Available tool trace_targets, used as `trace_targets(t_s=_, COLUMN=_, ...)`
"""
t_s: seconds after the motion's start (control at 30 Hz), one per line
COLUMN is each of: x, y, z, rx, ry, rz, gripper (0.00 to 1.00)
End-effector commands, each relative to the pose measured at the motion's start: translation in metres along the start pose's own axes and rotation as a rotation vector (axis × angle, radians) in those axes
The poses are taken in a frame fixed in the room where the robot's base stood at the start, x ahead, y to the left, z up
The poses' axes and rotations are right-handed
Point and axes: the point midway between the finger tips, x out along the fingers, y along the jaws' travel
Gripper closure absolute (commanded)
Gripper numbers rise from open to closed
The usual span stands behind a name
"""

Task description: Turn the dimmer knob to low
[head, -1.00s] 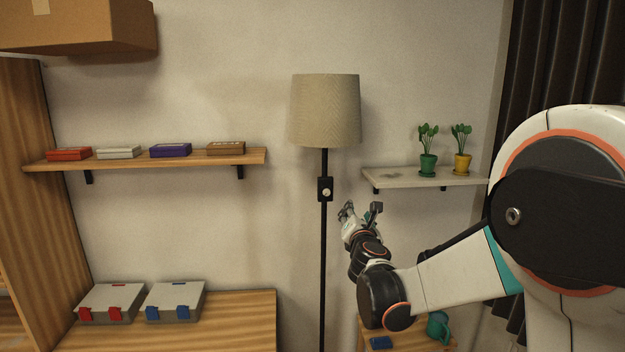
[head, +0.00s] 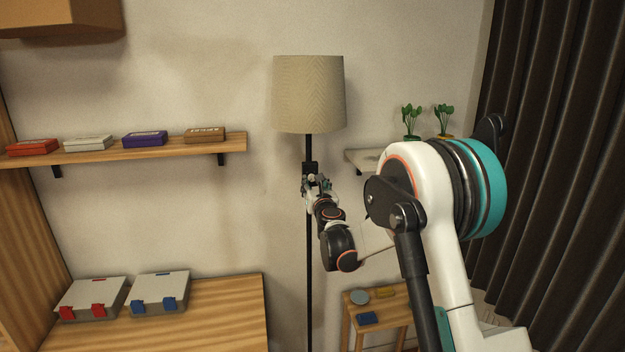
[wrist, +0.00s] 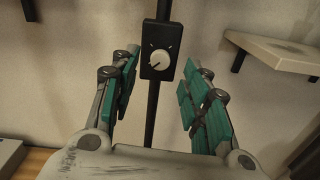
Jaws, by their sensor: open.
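The floor lamp has a beige shade (head: 308,95) on a thin black pole (head: 309,290). A black dimmer box is fixed on the pole, and it carries a round white dimmer knob (wrist: 161,59) with small marks around it in the wrist view. A pointer line shows on the knob, but I cannot tell its exact setting. My gripper (wrist: 160,88) is open and empty, its teal-padded fingers either side of the pole in the picture, with the knob between and beyond the fingertips. In the head view my gripper (head: 317,184) covers the lower part of the dimmer box (head: 310,168).
A wooden shelf (head: 190,148) with several boxes is left of the lamp. A pale shelf (head: 360,160) with two potted plants is close on the right. A small wooden stand (head: 378,303) is below right, and a cabinet top (head: 225,310) below left.

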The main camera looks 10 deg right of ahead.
Motion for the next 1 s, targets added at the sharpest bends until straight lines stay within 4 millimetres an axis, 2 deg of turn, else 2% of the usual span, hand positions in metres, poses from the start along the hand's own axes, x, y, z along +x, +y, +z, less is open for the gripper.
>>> trace_targets(t_s=0.1, x=0.020, y=0.000, z=0.000, rx=0.000, ry=0.000, rz=0.000, gripper=0.58)
trace_targets(t_s=0.3, x=0.040, y=0.000, z=0.000, rx=0.001, ry=0.000, rz=0.000, gripper=0.58)
trace_targets(t_s=0.67, x=0.045, y=0.000, z=0.000, rx=0.001, ry=0.000, rz=0.000, gripper=0.58)
trace_targets(t_s=0.77, x=0.045, y=0.000, z=0.000, rx=0.001, ry=0.000, rz=0.000, gripper=0.76)
trace_targets(t_s=0.87, x=0.045, y=0.000, z=0.000, rx=0.001, ry=0.000, rz=0.000, gripper=0.98)
trace_targets(t_s=1.0, x=0.045, y=0.000, z=0.000, rx=0.001, ry=0.000, rz=0.000, gripper=1.00)
